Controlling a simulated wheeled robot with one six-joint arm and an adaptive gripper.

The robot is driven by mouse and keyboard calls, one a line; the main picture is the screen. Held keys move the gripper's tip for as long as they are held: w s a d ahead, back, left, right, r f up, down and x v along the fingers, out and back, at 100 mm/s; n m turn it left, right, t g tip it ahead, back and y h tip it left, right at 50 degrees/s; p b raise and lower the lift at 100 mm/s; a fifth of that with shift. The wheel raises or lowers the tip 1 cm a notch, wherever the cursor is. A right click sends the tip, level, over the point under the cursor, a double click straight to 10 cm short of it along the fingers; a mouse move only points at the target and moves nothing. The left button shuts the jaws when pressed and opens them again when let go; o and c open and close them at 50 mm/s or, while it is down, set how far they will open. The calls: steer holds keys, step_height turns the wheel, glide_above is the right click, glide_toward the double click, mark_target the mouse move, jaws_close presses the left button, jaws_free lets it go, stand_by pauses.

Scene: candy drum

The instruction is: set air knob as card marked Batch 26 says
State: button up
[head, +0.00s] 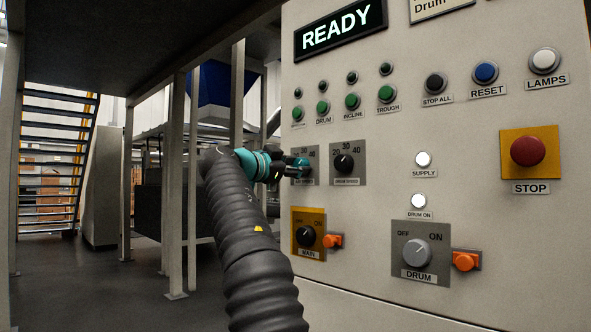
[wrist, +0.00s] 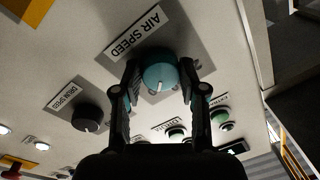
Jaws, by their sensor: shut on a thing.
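The air knob (wrist: 158,72) is round and teal in the wrist view, on a grey plate with the label AIR SPEED (wrist: 139,31). My gripper (wrist: 160,75) is shut on the air knob, with one finger on each side. The knob's white mark points away from the label. In the head view my gripper (head: 298,168) is at the air plate (head: 311,154) and hides the knob; a 30 and a 40 show there. The card marked Batch 26 cannot be made out; only a cut-off card reading Drum (head: 432,6) shows at the top.
The drum speed knob (head: 344,163) is close to the right of the air plate. Below are the MAIN switch (head: 306,236) and DRUM switch (head: 416,252). Green buttons (head: 352,101) sit above. A red STOP button (head: 527,151) is at the right. The display (head: 340,28) reads READY.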

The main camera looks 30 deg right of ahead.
stand_by(0.4)
steer(key=o, duration=1.1)
steer(key=shift+o, duration=0.2)
steer(key=v, duration=1.2)
